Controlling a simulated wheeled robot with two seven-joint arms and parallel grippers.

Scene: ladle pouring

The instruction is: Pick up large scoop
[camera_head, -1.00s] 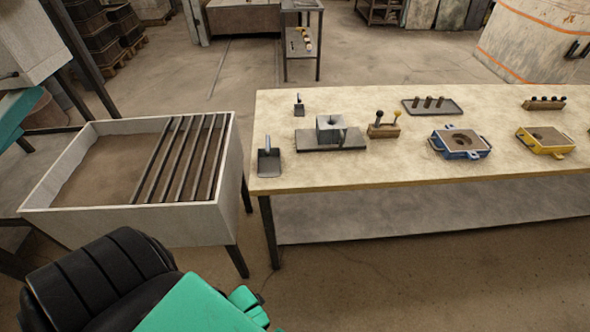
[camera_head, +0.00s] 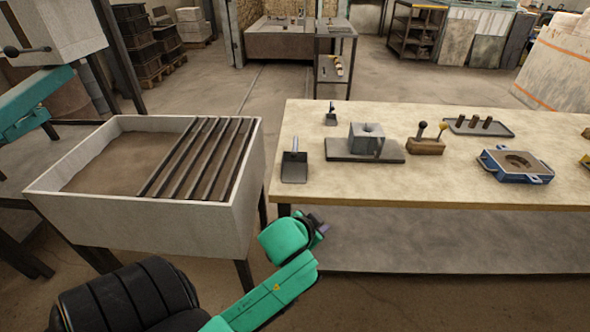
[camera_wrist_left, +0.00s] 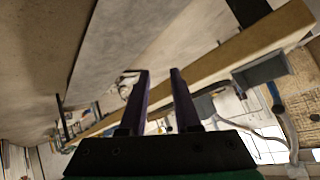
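The large scoop (camera_head: 294,170), a dark grey pan with an upright handle, rests on the front left corner of the table. A smaller scoop (camera_head: 331,117) stands behind it. My left gripper (camera_head: 322,229) is in front of the table, below and to the right of the large scoop and apart from it. In the left wrist view its two purple fingers (camera_wrist_left: 160,95) are spread with nothing between them. A grey pan that looks like the large scoop (camera_wrist_left: 262,69) shows there at the right, by the table edge. My right gripper is in neither view.
The table (camera_head: 430,188) also bears a grey block on a plate (camera_head: 366,142), a wooden holder with two knobs (camera_head: 426,144), a dark tray (camera_head: 479,127) and a blue mould box (camera_head: 515,165). A sand bin with bars (camera_head: 150,222) stands left of the table.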

